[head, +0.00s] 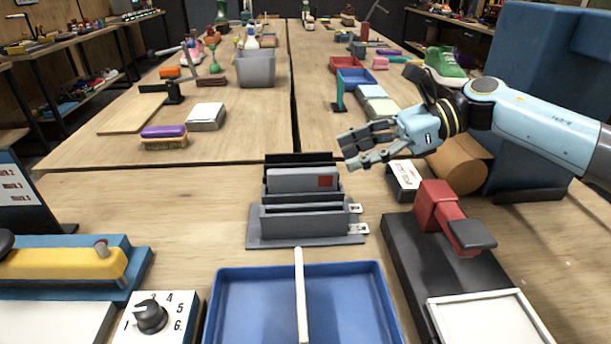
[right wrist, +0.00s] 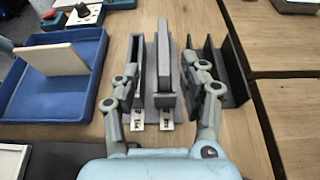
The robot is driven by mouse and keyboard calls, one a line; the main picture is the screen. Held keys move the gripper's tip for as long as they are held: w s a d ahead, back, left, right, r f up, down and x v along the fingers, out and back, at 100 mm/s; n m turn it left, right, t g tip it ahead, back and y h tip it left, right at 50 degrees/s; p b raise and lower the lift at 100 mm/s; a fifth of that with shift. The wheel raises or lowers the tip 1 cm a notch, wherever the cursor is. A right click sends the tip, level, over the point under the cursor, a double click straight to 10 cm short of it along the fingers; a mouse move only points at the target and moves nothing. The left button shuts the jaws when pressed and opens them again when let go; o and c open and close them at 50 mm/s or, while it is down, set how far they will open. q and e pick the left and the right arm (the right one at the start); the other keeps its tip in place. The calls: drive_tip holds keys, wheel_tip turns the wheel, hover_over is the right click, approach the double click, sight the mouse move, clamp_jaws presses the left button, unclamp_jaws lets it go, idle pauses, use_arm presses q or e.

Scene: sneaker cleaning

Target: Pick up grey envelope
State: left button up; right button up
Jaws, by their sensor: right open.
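The grey envelope (head: 298,180), with a red square near its right end, stands upright in a grey slotted rack (head: 255,240) at the table's middle. In the right wrist view, a thin grey upright edge that looks like the envelope (right wrist: 163,60) runs along the rack between the fingers. My right gripper (head: 346,150) is open and empty, up and to the right of the envelope in the head view. In the right wrist view its two fingers (right wrist: 163,82) are spread to either side of the rack's middle. My left gripper is not in view.
A blue tray (head: 250,300) with a pale stick lies in front of the rack. A red-handled black device (head: 450,215) stands on the right, with a small white-topped box (head: 405,180) beside the rack. A numbered dial box (head: 150,315) sits front left.

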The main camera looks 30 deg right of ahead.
sight(306, 170)
drive_tip(key=x, duration=0.4)
drive_tip(key=shift+a+r, duration=0.25)
drive_tip(key=shift+w+a+f+p, duration=0.3)
drive_tip(key=shift+w+a+p, duration=0.05)
drive_tip(key=shift+a+p, duration=0.1)
drive_tip(key=p+x, duration=0.1)
drive_tip(key=x, duration=0.3)
drive_tip(key=shift+w+f, duration=0.2)
drive_tip(key=shift+w, duration=0.05)
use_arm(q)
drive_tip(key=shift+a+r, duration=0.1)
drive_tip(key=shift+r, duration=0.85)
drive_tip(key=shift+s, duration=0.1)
use_arm(e)
drive_tip(key=shift+c, duration=0.4)
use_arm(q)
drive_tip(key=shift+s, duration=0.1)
use_arm(e)
clamp_jaws()
